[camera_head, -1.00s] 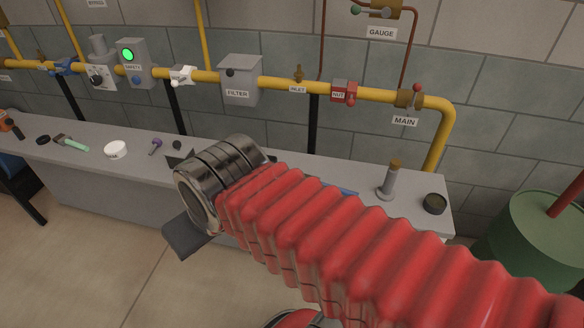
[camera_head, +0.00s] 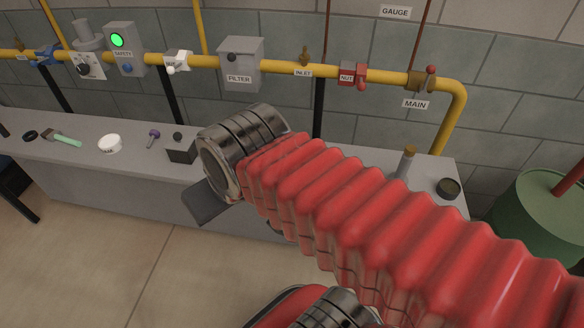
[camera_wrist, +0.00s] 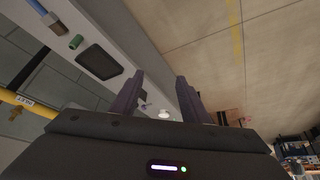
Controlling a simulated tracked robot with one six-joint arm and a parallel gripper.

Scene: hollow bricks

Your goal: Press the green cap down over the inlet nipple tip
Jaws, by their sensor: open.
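The brass inlet nipple (camera_head: 304,57) stands upright on the yellow pipe, above the INLET label, in the head view. It also shows at the left of the wrist view as a small brass fitting (camera_wrist: 16,112). A small green piece (camera_wrist: 76,42), which looks like the green cap, lies on the bench beside a dark rectangular pad in the wrist view. My arm hides that part of the bench in the head view. My gripper (camera_wrist: 160,76) is open, with two dark fingers apart and nothing between them. It is clear of both cap and nipple.
The grey bench (camera_head: 85,150) runs under the yellow pipe (camera_head: 210,63). A green drum (camera_head: 545,220) stands at right. The floor in front is open.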

